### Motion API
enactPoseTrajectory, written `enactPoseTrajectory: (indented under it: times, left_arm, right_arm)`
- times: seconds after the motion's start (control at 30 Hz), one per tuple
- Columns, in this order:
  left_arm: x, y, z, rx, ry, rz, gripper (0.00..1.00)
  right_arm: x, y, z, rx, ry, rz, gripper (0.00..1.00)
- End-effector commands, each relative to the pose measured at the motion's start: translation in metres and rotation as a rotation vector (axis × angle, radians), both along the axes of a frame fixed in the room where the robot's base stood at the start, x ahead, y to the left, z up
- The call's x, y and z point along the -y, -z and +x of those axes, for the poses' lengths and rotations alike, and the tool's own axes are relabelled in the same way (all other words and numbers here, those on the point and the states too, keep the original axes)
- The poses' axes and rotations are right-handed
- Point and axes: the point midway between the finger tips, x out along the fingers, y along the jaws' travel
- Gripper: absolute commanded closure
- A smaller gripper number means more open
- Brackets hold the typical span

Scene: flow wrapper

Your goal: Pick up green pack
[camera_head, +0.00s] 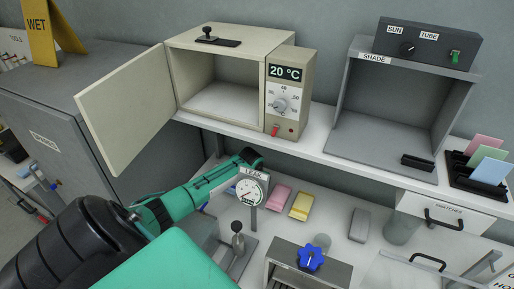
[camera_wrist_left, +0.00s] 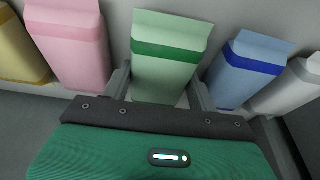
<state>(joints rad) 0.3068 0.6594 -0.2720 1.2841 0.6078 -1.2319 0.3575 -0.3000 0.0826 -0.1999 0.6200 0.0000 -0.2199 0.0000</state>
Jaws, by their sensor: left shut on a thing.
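The green pack (camera_wrist_left: 166,75), pale green with a darker green band, stands in the middle of the left wrist view. My left gripper (camera_wrist_left: 162,92) has one finger on each side of it and is shut on its lower part. In the head view my teal left arm (camera_head: 190,200) reaches in from the left. Its fingers and the green pack are hidden there behind the arm and the gauge. My right gripper is not in view.
A pink pack (camera_wrist_left: 70,45) stands left of the green one and a blue pack (camera_wrist_left: 240,75) stands close on its right. The LEAK gauge (camera_head: 250,190) rises near my arm. An open oven cabinet (camera_head: 282,45) and the SHADE box (camera_head: 345,90) stand on the shelf behind.

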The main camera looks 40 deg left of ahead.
Motion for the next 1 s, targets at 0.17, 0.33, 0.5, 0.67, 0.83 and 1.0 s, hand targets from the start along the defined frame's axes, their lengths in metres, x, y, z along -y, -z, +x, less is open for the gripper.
enactPoseTrajectory:
  times: [0.17, 0.33, 0.5, 0.67, 0.83, 1.0]
  left_arm:
    - [0.0, -0.019, 0.001, 0.004, 0.001, 0.001, 0.63]
    - [-0.001, -0.051, 0.001, 0.006, 0.001, 0.001, 0.63]
    - [-0.016, -0.06, -0.018, -0.003, -0.002, 0.003, 0.63]
    - [-0.038, -0.06, -0.043, -0.002, -0.002, 0.003, 0.63]
    - [-0.061, -0.06, -0.071, -0.002, 0.001, 0.004, 0.63]
    - [-0.083, -0.061, -0.096, -0.003, -0.001, 0.002, 0.63]
  right_arm:
    - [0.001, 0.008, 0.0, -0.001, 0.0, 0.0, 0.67]
    - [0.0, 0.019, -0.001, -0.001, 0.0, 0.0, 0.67]
    - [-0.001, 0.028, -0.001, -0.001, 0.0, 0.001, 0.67]
    - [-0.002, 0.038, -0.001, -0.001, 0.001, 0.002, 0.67]
    - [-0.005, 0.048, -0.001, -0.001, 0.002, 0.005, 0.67]
    - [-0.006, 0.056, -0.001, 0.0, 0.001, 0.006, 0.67]
